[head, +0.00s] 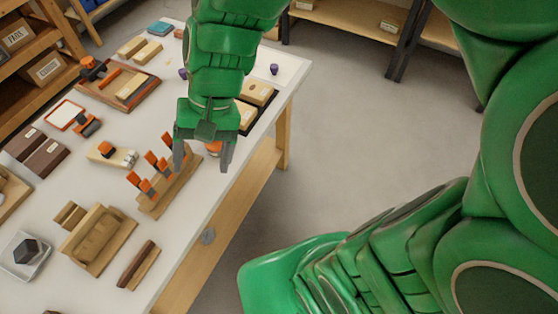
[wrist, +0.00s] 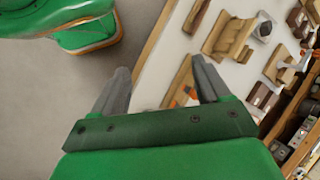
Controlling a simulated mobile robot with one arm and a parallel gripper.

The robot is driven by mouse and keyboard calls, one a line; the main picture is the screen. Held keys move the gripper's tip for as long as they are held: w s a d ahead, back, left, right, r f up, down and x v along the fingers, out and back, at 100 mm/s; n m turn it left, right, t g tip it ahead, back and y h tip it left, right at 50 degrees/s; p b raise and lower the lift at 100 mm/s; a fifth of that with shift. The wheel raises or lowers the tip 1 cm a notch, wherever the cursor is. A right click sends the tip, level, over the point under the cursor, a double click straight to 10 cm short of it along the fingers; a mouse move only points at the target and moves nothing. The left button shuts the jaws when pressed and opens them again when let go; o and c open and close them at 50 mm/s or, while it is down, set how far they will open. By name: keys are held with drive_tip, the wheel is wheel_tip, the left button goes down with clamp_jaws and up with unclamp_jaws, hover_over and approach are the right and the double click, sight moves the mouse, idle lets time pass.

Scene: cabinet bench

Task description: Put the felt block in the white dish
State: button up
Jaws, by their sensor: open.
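A pale, whitish square dish (head: 14,268) lies at the lower left of the bench in the head view. A dark grey angular block (head: 25,250) sits in it or on it; it looks like the felt block, but I cannot be sure of the material. Both show small at the upper right of the wrist view, with the dark block (wrist: 263,28) there. My gripper (head: 203,156) is open and points down near the bench's right edge, well to the right of the dish. In the wrist view nothing shows held between my fingertips (wrist: 160,70).
A wooden rack with orange-handled tools (head: 165,190) stands right beside my gripper. A small orange-and-white item (head: 213,147) shows behind the fingers. A wooden holder (head: 98,238) stands between rack and dish. Dark brown blocks (head: 45,158) lie at left. The floor at right is clear.

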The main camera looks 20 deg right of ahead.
drive_tip(key=s+d+h, duration=0.2)
drive_tip(key=s+d, duration=0.1)
drive_tip(key=d, duration=0.5)
drive_tip(key=s+d+t+h, duration=0.1)
drive_tip(key=s+d, duration=0.3)
drive_tip(key=d, duration=0.5)
drive_tip(key=shift+s+r+n+h, duration=0.2)
drive_tip(key=shift+s+n+h, duration=0.1)
drive_tip(key=shift+h, duration=0.3)
drive_tip(key=shift+s+d, duration=0.25)
drive_tip(key=shift+d, duration=0.3)
drive_tip(key=shift+c, duration=1.3)
